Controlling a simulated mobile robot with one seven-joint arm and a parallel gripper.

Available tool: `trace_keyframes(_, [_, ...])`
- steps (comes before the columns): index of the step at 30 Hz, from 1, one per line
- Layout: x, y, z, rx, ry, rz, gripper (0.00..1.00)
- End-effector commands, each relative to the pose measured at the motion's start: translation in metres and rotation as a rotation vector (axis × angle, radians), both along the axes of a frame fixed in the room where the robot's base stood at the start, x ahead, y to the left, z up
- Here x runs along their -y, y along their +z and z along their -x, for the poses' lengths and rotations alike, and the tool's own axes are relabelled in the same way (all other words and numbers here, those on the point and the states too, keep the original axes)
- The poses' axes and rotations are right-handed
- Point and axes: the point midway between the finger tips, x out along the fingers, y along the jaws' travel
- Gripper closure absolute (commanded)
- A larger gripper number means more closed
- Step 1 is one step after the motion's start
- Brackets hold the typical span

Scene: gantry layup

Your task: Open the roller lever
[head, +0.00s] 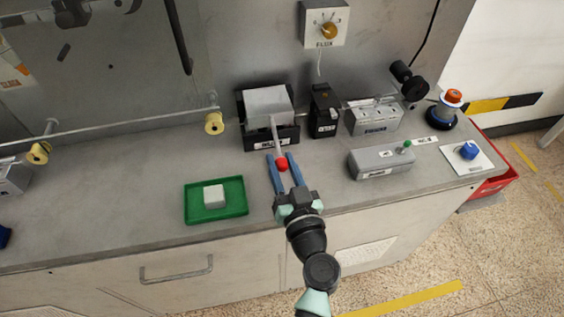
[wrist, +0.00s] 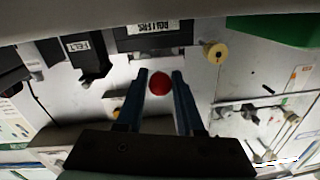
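The roller lever is a grey arm (head: 275,132) with a red ball knob (head: 282,162). It comes forward and down from a black and grey box (head: 267,103), whose front label reads "ROLLERS" in the wrist view (wrist: 152,27). My gripper (head: 281,156) reaches in from the front with its two blue fingers open. In the wrist view the red knob (wrist: 160,84) sits between the fingertips, with a narrow gap showing on each side. I cannot tell its exact depth between the fingers.
A green tray (head: 237,210) with a pale block (head: 214,196) lies left of my gripper. A black felt unit (head: 323,112) stands right of the roller box. A grey box with a green-tipped lever (head: 381,163) is further right. Bare bench lies around my fingers.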

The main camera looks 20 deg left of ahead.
Motion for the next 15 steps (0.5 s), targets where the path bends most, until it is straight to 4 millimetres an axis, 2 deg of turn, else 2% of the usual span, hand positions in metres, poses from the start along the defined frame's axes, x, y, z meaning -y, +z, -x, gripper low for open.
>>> trace_keyframes(1, [0.0002,0.0000,0.0001,0.000,0.000,0.000,0.74])
trace_keyframes(5, [0.0003,0.0000,0.0002,0.000,0.000,0.000,0.98])
trace_keyframes(6, [0.0002,0.0000,0.0002,0.000,0.000,0.000,1.00])
trace_keyframes(15, [0.0003,0.0000,0.0003,0.000,0.000,0.000,1.00])
